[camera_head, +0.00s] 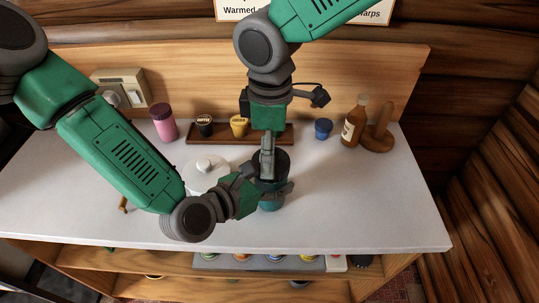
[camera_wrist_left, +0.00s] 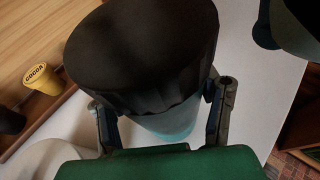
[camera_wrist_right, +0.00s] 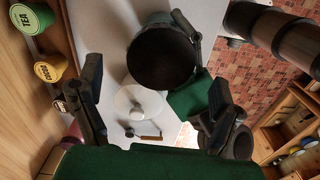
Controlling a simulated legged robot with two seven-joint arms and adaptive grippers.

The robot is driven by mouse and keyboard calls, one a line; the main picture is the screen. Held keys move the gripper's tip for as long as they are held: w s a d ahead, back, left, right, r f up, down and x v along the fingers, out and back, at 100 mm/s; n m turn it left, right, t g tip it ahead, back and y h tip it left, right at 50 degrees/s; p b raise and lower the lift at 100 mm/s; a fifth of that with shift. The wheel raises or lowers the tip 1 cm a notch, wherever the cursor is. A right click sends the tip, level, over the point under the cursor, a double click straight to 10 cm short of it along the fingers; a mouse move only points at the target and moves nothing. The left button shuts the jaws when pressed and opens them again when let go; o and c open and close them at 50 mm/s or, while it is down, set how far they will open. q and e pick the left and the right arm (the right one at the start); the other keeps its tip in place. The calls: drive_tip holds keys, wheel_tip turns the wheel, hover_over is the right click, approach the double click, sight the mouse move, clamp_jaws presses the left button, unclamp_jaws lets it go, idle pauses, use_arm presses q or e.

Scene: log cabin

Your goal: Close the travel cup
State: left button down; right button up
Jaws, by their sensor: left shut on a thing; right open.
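The travel cup (camera_head: 271,204) stands upright on the white counter, with a teal body and a wide black lid on top. The lid (camera_wrist_left: 145,45) fills the upper middle of the left wrist view, and the teal body (camera_wrist_left: 165,125) shows below it. I cannot tell whether the lid is fully seated. My left gripper (camera_head: 268,188) is shut on the cup from the left, with one finger on each side. My right gripper (camera_wrist_right: 155,95) is open and points down over the lid. The black top (camera_wrist_right: 160,55) shows beyond its fingers. In the head view, the right gripper partly hides the lid.
A white lidded pot (camera_head: 207,172) stands left of the cup, close to my left arm. Behind are a pink jar (camera_head: 163,123), a wooden tray (camera_head: 215,138) with small canisters, a blue cup (camera_head: 323,128) and a brown bottle (camera_head: 354,122). The counter's right side is clear.

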drive_tip(key=shift+a+r, duration=0.1)
drive_tip(key=shift+r, duration=0.25)
drive_tip(key=shift+c, duration=0.3)
drive_tip(key=shift+s+a+r+n, duration=0.1)
drive_tip(key=shift+s+n, duration=0.05)
drive_tip(key=shift+n, duration=0.15)
wheel_tip(320, 180, up, 2)
drive_tip(key=n, duration=0.4)
drive_tip(key=shift+r, duration=0.2)
drive_tip(key=shift+d+r+n, duration=0.2)
drive_tip(key=shift+r+n, duration=0.2)
drive_tip(key=shift+n, duration=0.1)
